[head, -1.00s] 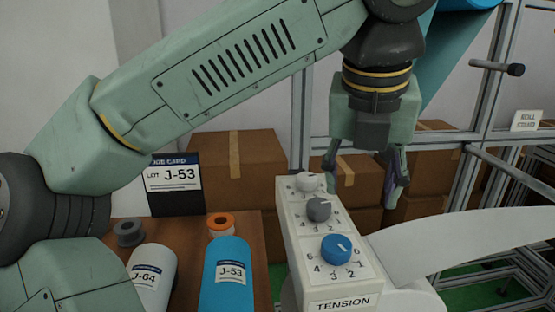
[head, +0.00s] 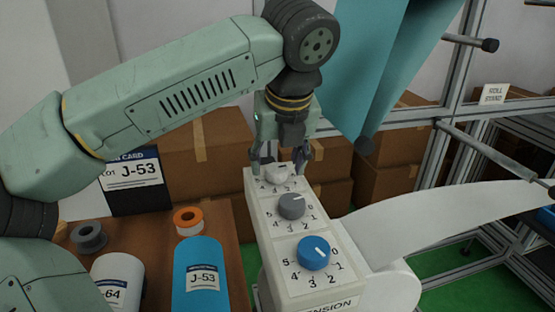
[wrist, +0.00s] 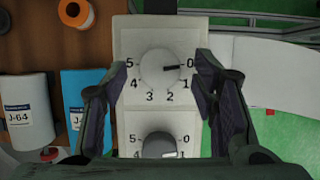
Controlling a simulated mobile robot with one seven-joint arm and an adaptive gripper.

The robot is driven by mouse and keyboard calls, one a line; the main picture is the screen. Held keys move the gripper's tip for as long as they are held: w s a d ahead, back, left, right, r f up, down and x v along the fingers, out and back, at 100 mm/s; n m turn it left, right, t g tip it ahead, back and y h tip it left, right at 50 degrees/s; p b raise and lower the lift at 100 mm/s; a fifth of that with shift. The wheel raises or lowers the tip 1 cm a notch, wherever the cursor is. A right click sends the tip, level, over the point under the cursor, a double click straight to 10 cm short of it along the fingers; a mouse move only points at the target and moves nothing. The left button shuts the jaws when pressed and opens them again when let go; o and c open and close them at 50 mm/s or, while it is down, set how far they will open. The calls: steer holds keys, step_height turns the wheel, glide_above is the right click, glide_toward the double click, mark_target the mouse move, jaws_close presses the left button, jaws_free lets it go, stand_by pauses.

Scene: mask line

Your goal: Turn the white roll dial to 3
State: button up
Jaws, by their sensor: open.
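The white dial (head: 275,175) is the farthest of three dials on the white tension box (head: 330,285). In the wrist view the white dial (wrist: 158,70) shows a dark pointer mark at about 0, with numbers 0 to 5 around it. My gripper (head: 285,162) is open over the far end of the box. In the wrist view its fingers (wrist: 160,80) stand on either side of the white dial, apart from it. I cannot tell their exact height above the panel. The grey dial (head: 291,206) and the blue dial (head: 314,252) sit nearer.
A job card reading J-53 (head: 133,178) stands on a brown table with a blue roll (head: 200,270), a white roll (head: 117,283) and small spools. Cardboard boxes are behind. A white curved panel (head: 430,220) and metal frames lie to the right.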

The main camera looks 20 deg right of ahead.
steer(key=shift+w+f, duration=0.2)
steer(key=shift+f, duration=0.3)
steer(key=c, duration=1.1)
steer(key=shift+c, duration=0.2)
